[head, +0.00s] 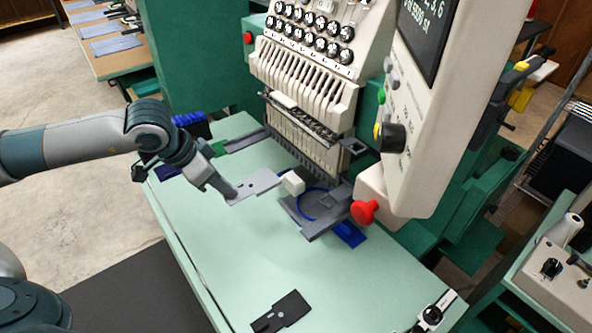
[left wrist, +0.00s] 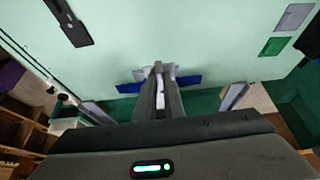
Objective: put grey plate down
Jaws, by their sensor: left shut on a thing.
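A flat light-grey plate (head: 257,186) with small holes is held at its left end by my left gripper (head: 229,192). The gripper is shut on it, over the pale green table beside the embroidery machine. The plate lies roughly level and close to the table top; I cannot tell whether it touches. In the left wrist view the fingers (left wrist: 160,84) are close together, and I cannot make out the plate clearly there. A white block (head: 292,182) shows by the plate's right end. My right gripper is not in view.
A dark grey fixture with a blue ring (head: 313,203) sits right of the plate under the needle heads. A black bracket (head: 281,312) lies at the table's front. The middle and front of the pale green table (head: 240,255) are mostly clear.

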